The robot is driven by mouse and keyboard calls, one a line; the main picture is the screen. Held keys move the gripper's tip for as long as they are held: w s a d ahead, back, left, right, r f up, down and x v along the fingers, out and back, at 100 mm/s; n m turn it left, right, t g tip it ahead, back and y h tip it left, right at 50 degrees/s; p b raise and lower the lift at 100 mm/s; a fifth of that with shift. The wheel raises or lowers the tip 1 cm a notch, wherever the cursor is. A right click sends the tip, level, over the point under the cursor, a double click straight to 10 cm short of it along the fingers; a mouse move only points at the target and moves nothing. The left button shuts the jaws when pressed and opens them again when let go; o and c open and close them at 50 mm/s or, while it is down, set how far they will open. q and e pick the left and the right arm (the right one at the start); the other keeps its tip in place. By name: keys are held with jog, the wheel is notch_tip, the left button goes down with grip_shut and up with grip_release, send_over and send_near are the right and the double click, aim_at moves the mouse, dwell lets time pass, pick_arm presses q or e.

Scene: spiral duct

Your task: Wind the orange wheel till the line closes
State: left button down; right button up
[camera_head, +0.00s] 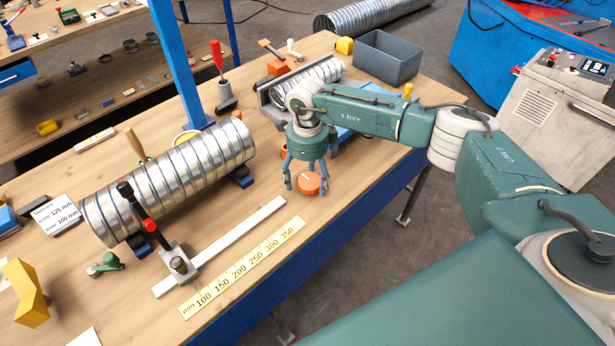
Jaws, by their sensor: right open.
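The orange wheel (309,184) is a small round knob near the front edge of the workbench, below my right gripper. My right gripper (307,184) points down with its fingers spread, one on each side of the wheel. I cannot tell whether the fingers touch it. A shiny spiral duct (180,178) lies on blue supports to the left. A red and black pointer arm (143,214) on a sliding block stands by the duct's near end, at the white rail (235,238). My left gripper is not in view.
A yellow millimetre scale (243,268) lies along the front edge. A shorter duct piece (318,78) sits in a fixture behind my right arm, near a grey bin (387,58). A blue post (178,62) rises behind the long duct. A small green tool (106,264) lies front left.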

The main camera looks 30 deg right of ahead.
jog(key=shift+r, duration=0.1)
jog(key=c, duration=1.1)
